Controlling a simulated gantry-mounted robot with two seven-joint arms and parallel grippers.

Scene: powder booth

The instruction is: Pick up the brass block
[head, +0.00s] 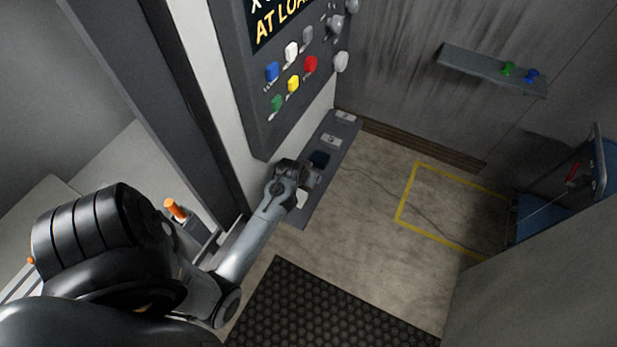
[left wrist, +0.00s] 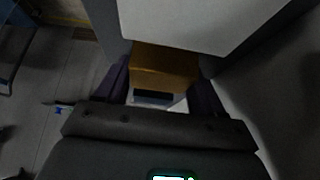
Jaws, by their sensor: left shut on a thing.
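The brass block (left wrist: 165,66) shows yellow-brown between the two dark fingers of my left gripper (left wrist: 163,88) in the left wrist view. The fingers are shut on its sides. In the head view my left gripper (head: 308,179) is over the narrow grey ledge (head: 318,187) below the control panel. The block cannot be made out there; the gripper hides it. Whether it touches the ledge cannot be told. My right gripper is in neither view.
The control panel (head: 262,125) with several coloured knobs rises just beyond the ledge. Pale labels (head: 331,142) and a dark blue patch (head: 319,159) are on the ledge. A black mat (head: 320,312) and a yellow floor outline (head: 408,193) lie on open floor to the right.

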